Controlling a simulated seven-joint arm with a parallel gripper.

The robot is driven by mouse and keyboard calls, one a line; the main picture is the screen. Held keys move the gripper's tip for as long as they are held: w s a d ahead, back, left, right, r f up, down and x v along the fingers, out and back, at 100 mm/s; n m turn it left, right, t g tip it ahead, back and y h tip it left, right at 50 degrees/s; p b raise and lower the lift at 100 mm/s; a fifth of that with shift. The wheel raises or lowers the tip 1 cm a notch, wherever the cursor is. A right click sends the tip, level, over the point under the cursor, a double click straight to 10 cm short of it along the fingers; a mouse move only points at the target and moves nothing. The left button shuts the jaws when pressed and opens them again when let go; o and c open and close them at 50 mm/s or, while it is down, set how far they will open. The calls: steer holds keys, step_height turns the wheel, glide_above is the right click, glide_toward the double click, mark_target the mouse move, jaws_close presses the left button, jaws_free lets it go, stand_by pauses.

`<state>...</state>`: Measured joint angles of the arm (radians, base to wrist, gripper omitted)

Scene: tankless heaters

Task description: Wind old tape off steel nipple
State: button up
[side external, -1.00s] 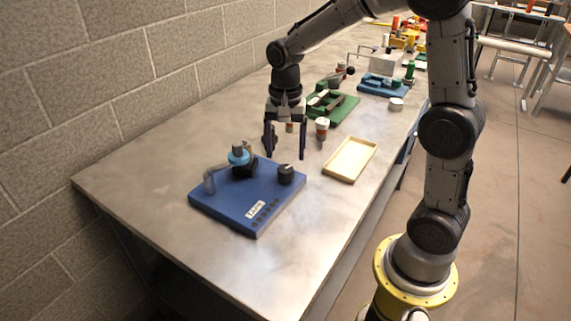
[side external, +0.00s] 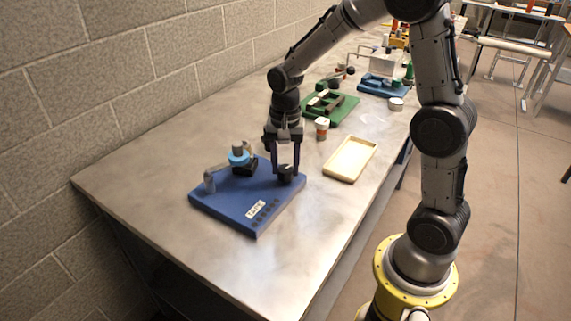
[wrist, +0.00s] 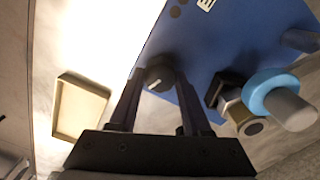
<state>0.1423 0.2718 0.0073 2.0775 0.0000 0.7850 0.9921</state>
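A blue board (side external: 240,208) lies on the metal bench and carries a grey nipple (side external: 237,148) with a light blue band, perhaps the tape, around it. In the wrist view the band (wrist: 268,92) and grey nipple end (wrist: 292,110) are at the right, beside a black block. A black knob (side external: 286,174) with a white mark stands at the board's right corner; it also shows in the wrist view (wrist: 158,74). My gripper (side external: 286,168) points down over the knob, one finger each side (wrist: 160,78). It looks open; contact cannot be told.
A bent grey handle (side external: 210,177) rises at the board's left. An empty cream tray (side external: 350,159) lies to the right, with a small brown-and-white cup-like item (side external: 322,128) behind it. A green board (side external: 330,108) with parts lies farther back. The bench front is clear.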

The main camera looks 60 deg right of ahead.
jaws_close()
steer(key=shift+n, duration=0.3)
steer(key=n, duration=0.9)
stand_by(0.4)
steer(key=o, duration=0.9)
jaws_free()
steer(key=shift+c, duration=0.2)
